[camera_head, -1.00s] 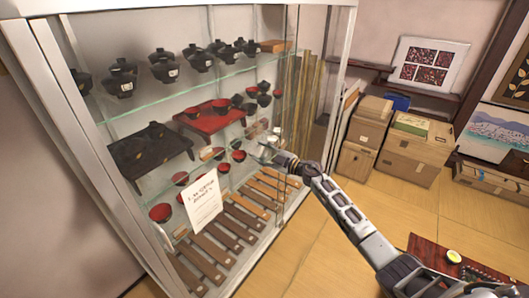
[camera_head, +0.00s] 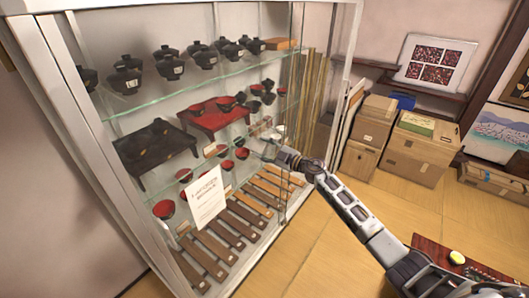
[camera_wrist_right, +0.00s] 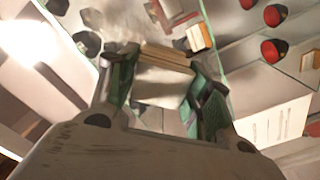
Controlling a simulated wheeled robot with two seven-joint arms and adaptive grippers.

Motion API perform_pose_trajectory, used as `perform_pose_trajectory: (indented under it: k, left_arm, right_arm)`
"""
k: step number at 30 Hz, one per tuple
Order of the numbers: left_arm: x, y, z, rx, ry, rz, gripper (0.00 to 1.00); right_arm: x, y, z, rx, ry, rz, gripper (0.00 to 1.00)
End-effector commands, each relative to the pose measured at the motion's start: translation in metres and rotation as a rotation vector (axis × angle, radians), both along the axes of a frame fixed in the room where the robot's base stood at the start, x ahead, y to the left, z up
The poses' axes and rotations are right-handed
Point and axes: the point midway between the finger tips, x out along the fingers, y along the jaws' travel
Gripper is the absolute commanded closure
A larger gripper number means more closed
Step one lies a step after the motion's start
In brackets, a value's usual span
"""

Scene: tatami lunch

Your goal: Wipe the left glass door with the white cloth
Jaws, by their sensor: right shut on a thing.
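The glass-fronted display cabinet fills the left and middle of the head view, and its left glass door (camera_head: 222,142) is clear, with shelves showing through it. My right gripper (camera_head: 266,146) is at the front of the cabinet, near the middle shelf height. I cannot tell whether the cloth touches the glass. My left gripper is not in view.
A white paper sign (camera_head: 206,198) is at the cabinet front, left of my gripper. Inside are several dark lidded bowls (camera_head: 168,64), red bowls and a red stand (camera_head: 213,116). Cardboard boxes (camera_head: 419,150) stand right of the cabinet. A low red table (camera_head: 432,262) is at lower right.

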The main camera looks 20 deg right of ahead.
Motion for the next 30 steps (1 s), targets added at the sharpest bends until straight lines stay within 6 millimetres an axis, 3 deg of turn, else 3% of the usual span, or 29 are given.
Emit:
perform_pose_trajectory:
  k: [14, 30]
  left_arm:
    - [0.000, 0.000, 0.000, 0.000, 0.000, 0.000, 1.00]
    - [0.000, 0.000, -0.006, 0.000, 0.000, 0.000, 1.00]
  right_arm:
    - [0.001, 0.000, 0.003, 0.001, -0.001, 0.000, 0.70]
    - [0.016, -0.022, 0.002, 0.000, 0.001, -0.001, 0.70]
